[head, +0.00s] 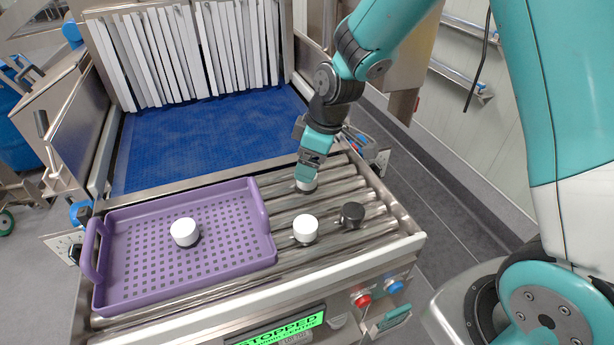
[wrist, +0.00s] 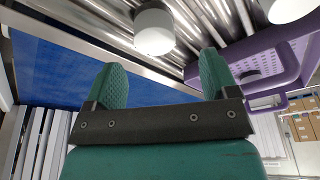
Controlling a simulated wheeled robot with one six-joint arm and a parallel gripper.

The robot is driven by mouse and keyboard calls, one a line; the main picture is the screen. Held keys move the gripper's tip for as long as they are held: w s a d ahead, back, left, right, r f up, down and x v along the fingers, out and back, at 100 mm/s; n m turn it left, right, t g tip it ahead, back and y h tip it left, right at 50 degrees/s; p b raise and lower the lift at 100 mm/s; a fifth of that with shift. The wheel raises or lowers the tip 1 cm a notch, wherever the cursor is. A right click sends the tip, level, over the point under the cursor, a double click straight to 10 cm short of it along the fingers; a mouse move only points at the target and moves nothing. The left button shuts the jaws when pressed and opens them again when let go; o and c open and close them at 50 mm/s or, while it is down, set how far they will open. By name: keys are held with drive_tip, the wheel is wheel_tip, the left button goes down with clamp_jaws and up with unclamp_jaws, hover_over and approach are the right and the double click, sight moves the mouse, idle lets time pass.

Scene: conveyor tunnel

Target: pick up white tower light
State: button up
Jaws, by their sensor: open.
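Three white tower lights, short white cylinders with dark bases, are in the head view. One (head: 306,184) stands on the rollers right below my gripper (head: 308,170), which partly hides it. A second white tower light (head: 305,228) stands nearer on the rollers. The third white tower light (head: 184,232) stands inside the purple tray (head: 262,256). In the wrist view my gripper (wrist: 160,66) is open and empty, with green fingers apart. A white tower light (wrist: 154,31) is just beyond the fingertips, between their lines. Another white cylinder (wrist: 286,8) is cut off at the top right.
A black cylinder (head: 352,215) stands right of the second light. Steel rollers (head: 345,190) surround the lights. Behind lie a blue belt (head: 205,135) and white strip curtain (head: 180,55). A front panel with a green "STOPPED" display (head: 290,328) and buttons borders the conveyor.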

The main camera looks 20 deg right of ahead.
drive_tip(key=shift+d+p+x, duration=0.15)
drive_tip(key=shift+p+x, duration=0.25)
drive_tip(key=shift+x, duration=0.5)
drive_tip(key=shift+d+p+x, duration=0.2)
drive_tip(key=shift+p+x, duration=0.25)
drive_tip(key=shift+x, duration=0.4)
drive_tip(key=shift+d+p+x, duration=0.15)
drive_tip(key=shift+p+x, duration=0.25)
drive_tip(key=shift+x, duration=0.5)
drive_tip(key=shift+f, duration=0.1)
drive_tip(key=shift+c, duration=0.3)
drive_tip(key=c, duration=1)
